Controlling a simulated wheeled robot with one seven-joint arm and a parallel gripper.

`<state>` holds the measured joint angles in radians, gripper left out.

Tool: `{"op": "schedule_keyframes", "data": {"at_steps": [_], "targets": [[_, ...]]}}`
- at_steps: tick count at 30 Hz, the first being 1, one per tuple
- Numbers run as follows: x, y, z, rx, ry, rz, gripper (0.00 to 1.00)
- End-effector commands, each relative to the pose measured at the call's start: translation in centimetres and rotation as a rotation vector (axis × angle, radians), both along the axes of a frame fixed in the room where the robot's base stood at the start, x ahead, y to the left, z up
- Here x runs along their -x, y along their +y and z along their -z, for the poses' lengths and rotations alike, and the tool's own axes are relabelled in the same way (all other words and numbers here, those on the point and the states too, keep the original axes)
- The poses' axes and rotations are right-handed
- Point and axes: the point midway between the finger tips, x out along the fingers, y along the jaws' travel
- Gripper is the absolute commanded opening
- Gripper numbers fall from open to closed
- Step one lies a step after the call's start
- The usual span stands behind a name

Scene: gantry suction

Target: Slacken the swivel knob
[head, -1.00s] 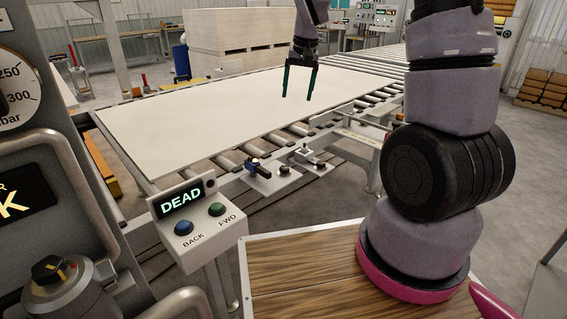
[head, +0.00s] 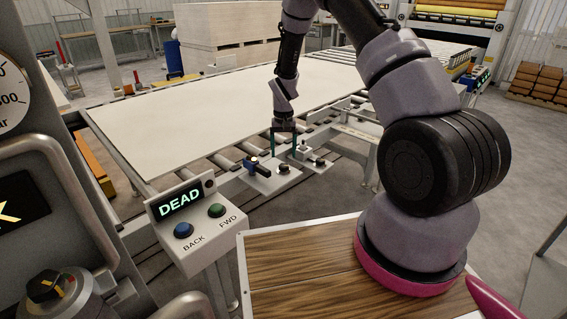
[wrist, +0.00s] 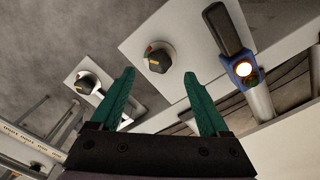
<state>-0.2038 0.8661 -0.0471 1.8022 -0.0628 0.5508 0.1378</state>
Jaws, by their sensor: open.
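In the wrist view, the first knob lies beyond and between the fingertips (wrist: 159,74). I see nothing between the fingers.
A blue-bodied lever (head: 257,167) with a black handle and a lit lamp (wrist: 243,70) stands beside the first knob. A roller conveyor carries a large pale board (head: 200,115). A DEAD display box (head: 181,203) with BACK and FWD buttons stands nearer.

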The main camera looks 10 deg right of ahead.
Motion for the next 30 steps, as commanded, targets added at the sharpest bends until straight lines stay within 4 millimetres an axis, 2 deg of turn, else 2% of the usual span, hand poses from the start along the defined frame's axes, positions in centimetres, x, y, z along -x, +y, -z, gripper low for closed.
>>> {"op": "schedule_keyframes", "data": {"at_steps": [3,9,20,21,23,24,27,30], "targets": [[0.1,0.0,2.3,-0.001,0.003,0.0,0.79],[0.0,0.0,4.6,0.0,0.001,0.001,0.79],[0.0,0.0,5.2,-0.001,-0.001,0.001,0.79],[0.0,0.0,5.2,-0.001,-0.001,0.001,0.71],[0.0,0.0,5.2,-0.001,0.0,0.001,0.48],[0.0,0.0,5.2,-0.001,0.0,0.001,0.33],[0.0,0.0,5.1,-0.001,0.0,0.001,0.0],[0.0,0.0,5.1,-0.001,0.0,-0.001,0.0]]}}
